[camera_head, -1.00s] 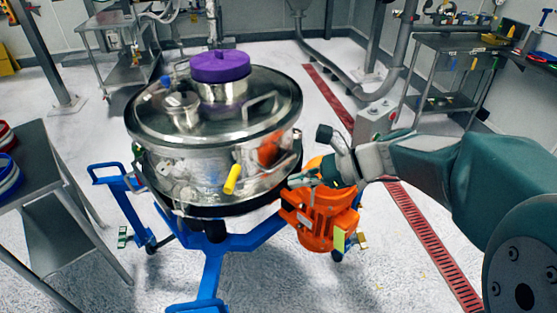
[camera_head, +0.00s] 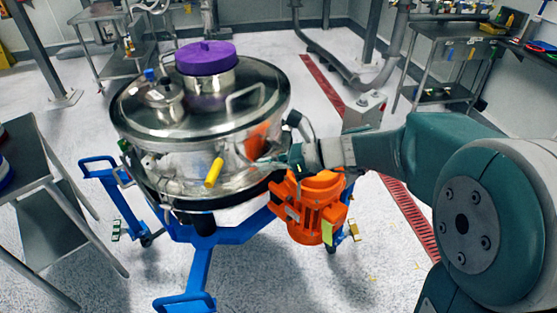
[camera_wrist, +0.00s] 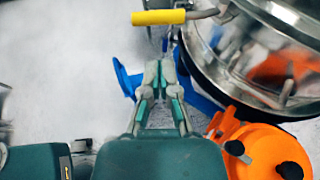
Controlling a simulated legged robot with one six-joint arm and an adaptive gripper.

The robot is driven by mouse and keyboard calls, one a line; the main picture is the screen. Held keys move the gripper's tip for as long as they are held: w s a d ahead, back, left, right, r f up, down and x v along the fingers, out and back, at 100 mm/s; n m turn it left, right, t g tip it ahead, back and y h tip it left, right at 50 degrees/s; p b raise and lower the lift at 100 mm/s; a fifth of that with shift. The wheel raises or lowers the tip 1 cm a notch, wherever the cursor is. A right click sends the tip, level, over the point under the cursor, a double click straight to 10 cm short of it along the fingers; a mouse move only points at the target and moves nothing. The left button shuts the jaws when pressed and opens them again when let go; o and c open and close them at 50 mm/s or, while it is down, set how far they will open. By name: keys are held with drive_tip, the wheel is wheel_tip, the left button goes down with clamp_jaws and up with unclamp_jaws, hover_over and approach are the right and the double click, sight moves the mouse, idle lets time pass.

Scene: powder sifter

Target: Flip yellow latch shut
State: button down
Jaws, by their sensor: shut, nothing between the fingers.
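The yellow latch (camera_head: 213,172) is a yellow-sleeved handle on the front side of the round steel sifter (camera_head: 170,158). In the head view it sticks out and tilts down toward me. In the wrist view the yellow latch (camera_wrist: 158,17) lies level near the top, its metal rod running right toward the sifter wall (camera_wrist: 262,75). My gripper (camera_head: 262,166) is to the right of the latch, close to the sifter's side and apart from the latch. In the wrist view my gripper (camera_wrist: 160,68) is shut and empty, its tips below the yellow sleeve.
An orange motor (camera_head: 308,205) sits below my wrist, beside the sifter. The sifter stands on a blue wheeled frame (camera_head: 225,238). A purple cap (camera_head: 206,57) tops the lid. A grey table (camera_head: 50,190) stands at the left. Floor in front is clear.

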sight(218, 172)
drive_tip(key=x, duration=0.8)
drive_tip(key=shift+s+a+r, duration=0.15)
drive_tip(key=shift+a, duration=0.55)
drive_tip(key=shift+d+f, duration=0.1)
drive_tip(key=shift+f, duration=0.15)
